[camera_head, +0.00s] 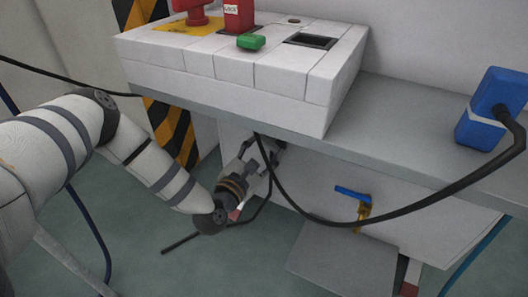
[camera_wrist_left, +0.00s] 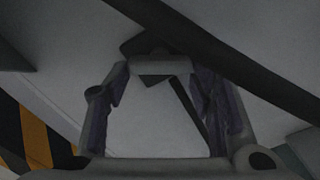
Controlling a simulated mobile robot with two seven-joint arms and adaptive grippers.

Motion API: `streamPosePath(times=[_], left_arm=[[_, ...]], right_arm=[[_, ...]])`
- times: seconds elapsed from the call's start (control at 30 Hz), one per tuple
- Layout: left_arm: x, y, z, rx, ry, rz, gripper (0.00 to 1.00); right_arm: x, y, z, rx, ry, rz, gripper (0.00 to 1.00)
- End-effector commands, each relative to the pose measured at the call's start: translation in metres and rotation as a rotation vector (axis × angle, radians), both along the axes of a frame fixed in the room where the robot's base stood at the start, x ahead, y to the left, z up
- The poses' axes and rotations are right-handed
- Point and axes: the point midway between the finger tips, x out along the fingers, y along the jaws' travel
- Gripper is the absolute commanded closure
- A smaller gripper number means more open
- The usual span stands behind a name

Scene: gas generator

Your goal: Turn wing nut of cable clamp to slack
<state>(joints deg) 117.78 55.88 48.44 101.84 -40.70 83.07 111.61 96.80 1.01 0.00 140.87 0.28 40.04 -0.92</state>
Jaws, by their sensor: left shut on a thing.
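My left gripper (camera_head: 262,152) reaches under the front edge of the bench, beside the black cable (camera_head: 305,212). In the left wrist view its two fingers (camera_wrist_left: 160,75) stand on either side of a small grey piece (camera_wrist_left: 160,66), which I take to be the wing nut, and are shut on it. Dark parts around it look like the cable clamp (camera_wrist_left: 146,46), and the thick black cable crosses just beyond. In the head view the wing nut and clamp are hidden by the gripper and the bench edge. My right gripper is in neither view.
The grey bench (camera_head: 400,135) overhangs the gripper. A white control box (camera_head: 280,85) with a green button (camera_head: 251,41) stands on it. A blue plug (camera_head: 492,108) is at the right. A blue-handled valve (camera_head: 353,194) sits below the bench. The floor at lower left is mostly clear.

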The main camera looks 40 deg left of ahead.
Motion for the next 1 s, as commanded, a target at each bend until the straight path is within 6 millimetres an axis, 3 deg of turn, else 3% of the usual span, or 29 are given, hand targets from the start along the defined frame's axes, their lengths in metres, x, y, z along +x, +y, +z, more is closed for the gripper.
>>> streamPosePath(times=[0.5, 1.0], left_arm=[[0.001, -0.004, -0.001, -0.387, -0.094, -0.004, 0.78], [0.001, -0.004, 0.001, -0.513, -0.125, -0.004, 0.78]], right_arm=[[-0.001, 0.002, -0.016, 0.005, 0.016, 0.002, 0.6], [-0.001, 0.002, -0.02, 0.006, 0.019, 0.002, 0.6]])
